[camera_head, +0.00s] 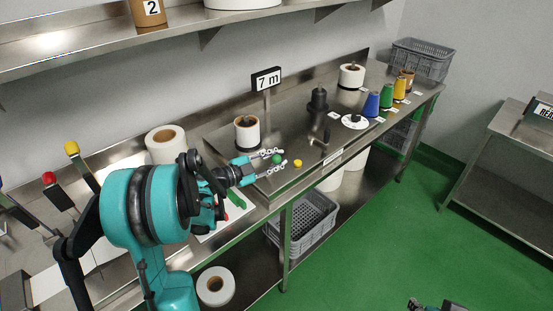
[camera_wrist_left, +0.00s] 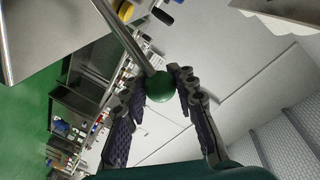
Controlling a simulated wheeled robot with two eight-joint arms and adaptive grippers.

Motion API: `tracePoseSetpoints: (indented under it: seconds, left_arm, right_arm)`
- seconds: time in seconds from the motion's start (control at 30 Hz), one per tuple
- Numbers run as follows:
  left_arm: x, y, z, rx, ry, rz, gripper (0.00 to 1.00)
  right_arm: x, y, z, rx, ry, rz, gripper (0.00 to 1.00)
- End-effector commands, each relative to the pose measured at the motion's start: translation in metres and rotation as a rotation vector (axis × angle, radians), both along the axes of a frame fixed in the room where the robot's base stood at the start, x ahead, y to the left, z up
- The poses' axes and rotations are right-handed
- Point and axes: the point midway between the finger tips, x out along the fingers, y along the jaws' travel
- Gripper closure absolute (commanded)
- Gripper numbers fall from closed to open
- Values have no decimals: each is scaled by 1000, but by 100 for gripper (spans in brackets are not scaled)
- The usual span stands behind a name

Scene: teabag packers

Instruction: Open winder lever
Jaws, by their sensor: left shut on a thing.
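A green ball knob (camera_head: 277,159) sits at the end of a lever on the steel winder bench. In the left wrist view the green knob (camera_wrist_left: 160,87) caps a metal rod (camera_wrist_left: 128,40) that runs to the upper left. My left gripper (camera_head: 279,160) has its fingers on both sides of the green knob and is shut on it. The fingers (camera_wrist_left: 165,88) also show in the wrist view. A yellow knob (camera_head: 298,163) is just right of my left fingertips. At the bottom edge, a dark part (camera_head: 432,305) looks like my right gripper, mostly cut off.
A white roll on a spindle (camera_head: 247,135) and a black spindle (camera_head: 318,100) stand behind. Blue (camera_head: 371,105), green (camera_head: 387,95) and yellow (camera_head: 399,88) cones are at the right. A shelf (camera_head: 100,55) overhangs the back. Red (camera_head: 49,178) and yellow-topped (camera_head: 71,148) levers stand left.

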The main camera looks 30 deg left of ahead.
Motion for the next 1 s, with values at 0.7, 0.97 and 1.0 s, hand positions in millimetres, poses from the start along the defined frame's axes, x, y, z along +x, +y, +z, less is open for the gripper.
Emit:
tracePoseSetpoints:
  seconds: [0.7,0.97,1.0]
  left_arm:
    - [-7,3,-1,2,3,-2,51]
    - [-49,28,4,2,3,2,51]
    - [-57,33,5,2,3,3,51]
  right_arm:
    - [0,0,0,0,0,0,60]
    - [0,0,0,0,0,0,60]
    - [0,0,0,0,0,0,60]
